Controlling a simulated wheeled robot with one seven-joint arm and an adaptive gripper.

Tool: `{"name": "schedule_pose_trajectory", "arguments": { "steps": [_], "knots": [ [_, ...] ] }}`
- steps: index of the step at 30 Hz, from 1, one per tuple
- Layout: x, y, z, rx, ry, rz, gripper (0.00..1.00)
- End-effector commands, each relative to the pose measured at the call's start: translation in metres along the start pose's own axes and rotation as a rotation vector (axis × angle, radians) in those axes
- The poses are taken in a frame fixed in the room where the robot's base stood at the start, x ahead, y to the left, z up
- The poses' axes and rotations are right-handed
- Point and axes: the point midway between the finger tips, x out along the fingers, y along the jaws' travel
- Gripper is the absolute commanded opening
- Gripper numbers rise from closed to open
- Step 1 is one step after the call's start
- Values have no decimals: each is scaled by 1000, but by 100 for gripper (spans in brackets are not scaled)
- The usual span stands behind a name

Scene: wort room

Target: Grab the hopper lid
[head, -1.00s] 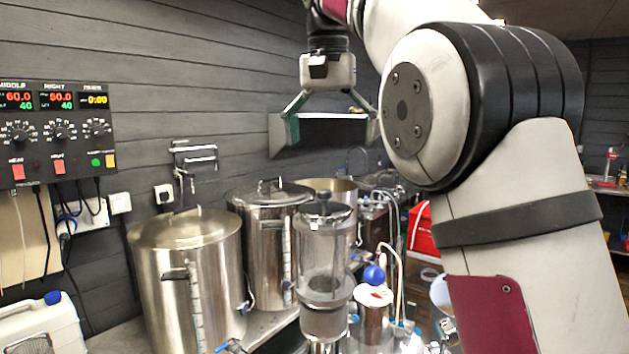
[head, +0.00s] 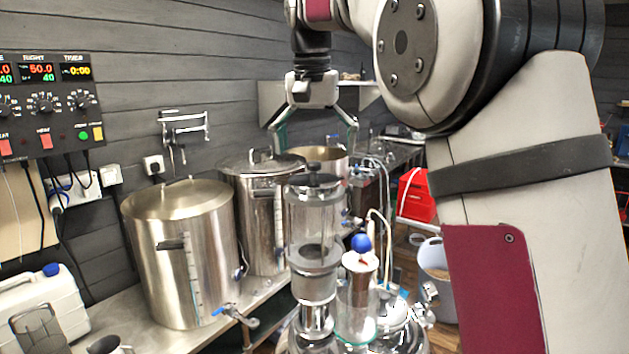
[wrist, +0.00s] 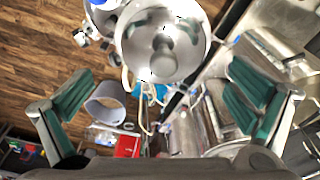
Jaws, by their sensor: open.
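The hopper lid (head: 314,181) is a dark round cap with a small knob, on top of the clear cylindrical hopper (head: 312,222) in the head view. In the wrist view a shiny round lid with a centre knob (wrist: 163,45) shows at the top middle, seen from above; it appears to be the same lid. My gripper (head: 313,142) is open and empty, pointing down above the lid with clear space between. Its green-padded fingers stand wide apart in the wrist view (wrist: 160,100), and the lid lies towards the top edge, beyond the fingertips.
Two large steel kettles (head: 182,255) stand left of the hopper on a metal bench. An open steel pot (head: 325,155) stands behind it. A blue-knobbed vessel (head: 361,262) is close on the right. A red box (head: 415,196) and a white bucket (head: 436,268) sit farther right.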

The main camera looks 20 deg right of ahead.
Motion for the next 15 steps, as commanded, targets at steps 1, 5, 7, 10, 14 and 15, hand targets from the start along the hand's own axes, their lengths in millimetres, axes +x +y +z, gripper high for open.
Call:
{"name": "schedule_pose_trajectory", "arguments": {
  "steps": [1, 5, 7, 10, 14, 15],
  "knots": [
    [2, 0, 0, 0, -1, 0, 100],
    [13, 0, 3, 0, -4, 3, 100],
    [23, -1, 4, 0, -5, 4, 100],
    [37, -2, 4, 1, -3, 3, 100],
    [50, -3, 4, 0, -2, 1, 100],
    [52, -3, 3, 0, -1, 0, 100]
  ]
}}
